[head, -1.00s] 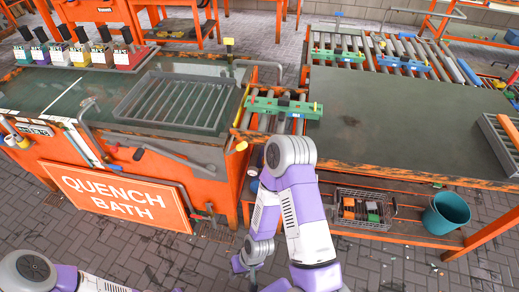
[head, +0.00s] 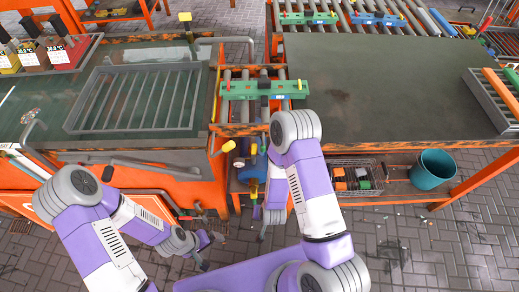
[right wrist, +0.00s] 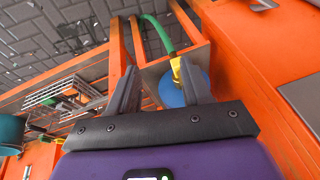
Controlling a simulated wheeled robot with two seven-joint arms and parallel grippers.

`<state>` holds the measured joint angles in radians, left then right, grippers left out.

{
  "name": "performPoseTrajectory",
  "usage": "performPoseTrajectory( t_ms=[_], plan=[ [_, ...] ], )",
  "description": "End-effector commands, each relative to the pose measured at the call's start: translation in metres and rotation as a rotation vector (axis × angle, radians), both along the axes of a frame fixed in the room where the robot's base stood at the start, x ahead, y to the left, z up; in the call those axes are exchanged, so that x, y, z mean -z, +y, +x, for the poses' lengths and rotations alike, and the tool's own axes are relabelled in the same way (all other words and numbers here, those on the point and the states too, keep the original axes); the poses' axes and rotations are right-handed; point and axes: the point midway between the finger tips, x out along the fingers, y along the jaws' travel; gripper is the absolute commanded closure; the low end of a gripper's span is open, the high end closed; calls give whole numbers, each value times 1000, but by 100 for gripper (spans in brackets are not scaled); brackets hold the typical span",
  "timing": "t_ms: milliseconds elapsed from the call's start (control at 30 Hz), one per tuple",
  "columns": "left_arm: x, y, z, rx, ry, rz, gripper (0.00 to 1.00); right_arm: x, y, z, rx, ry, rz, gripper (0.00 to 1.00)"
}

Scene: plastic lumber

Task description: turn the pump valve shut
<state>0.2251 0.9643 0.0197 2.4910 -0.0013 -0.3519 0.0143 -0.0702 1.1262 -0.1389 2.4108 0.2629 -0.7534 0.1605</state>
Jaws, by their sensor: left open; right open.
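The likely pump, a blue rounded body (right wrist: 172,90), stands in an orange frame in the right wrist view, with a yellow fitting (right wrist: 176,68) and green hose (right wrist: 158,35) above it. I cannot tell whether the yellow part is the valve handle. My right gripper (right wrist: 158,88) is open and empty, its fingers on either side of the blue body in the picture; contact cannot be judged. In the head view the blue body (head: 258,168) shows below the roller section, partly hidden by my right arm. My left gripper (head: 209,250) is open and empty, low beside the quench bath.
The orange quench bath (head: 150,170) stands left and a dark-topped table (head: 380,90) right, with a roller section (head: 262,88) between. Under the table are a wire basket (head: 350,172) and a teal bucket (head: 432,170). Paved floor lies in front.

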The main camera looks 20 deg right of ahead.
Motion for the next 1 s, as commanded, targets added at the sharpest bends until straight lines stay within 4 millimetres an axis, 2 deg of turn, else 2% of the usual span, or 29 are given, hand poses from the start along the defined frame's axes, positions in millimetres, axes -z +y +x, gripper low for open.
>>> performPoseTrajectory(
  t_ms=[33, 133, 233, 300, 400, 500, 667, 1000],
  plan=[
    [8, 0, 0, -1, 1, 0, 9, 9, -7, 18, 28, -100, -85, 51],
    [16, 0, 0, 0, 1, 0, 9, -1, -25, 58, 91, -345, -239, 51],
    [22, 0, 0, 0, 1, 0, 9, -29, -32, 93, 112, -609, -353, 51],
    [26, 0, 0, 0, 0, 0, 9, -53, -29, 111, 108, -781, -406, 51],
    [29, 0, 0, 0, 0, 0, 9, -85, -21, 126, 93, -981, -448, 51],
    [31, 0, 0, 0, 0, 0, 9, -107, -13, 133, 78, -1107, -467, 51],
    [33, 0, 0, 0, 0, 0, 9, -119, -11, 144, 74, -1176, -474, 51],
    [43, 0, 0, 0, 0, 0, 9, -118, -25, 193, 75, -1172, -475, 51]
  ],
)
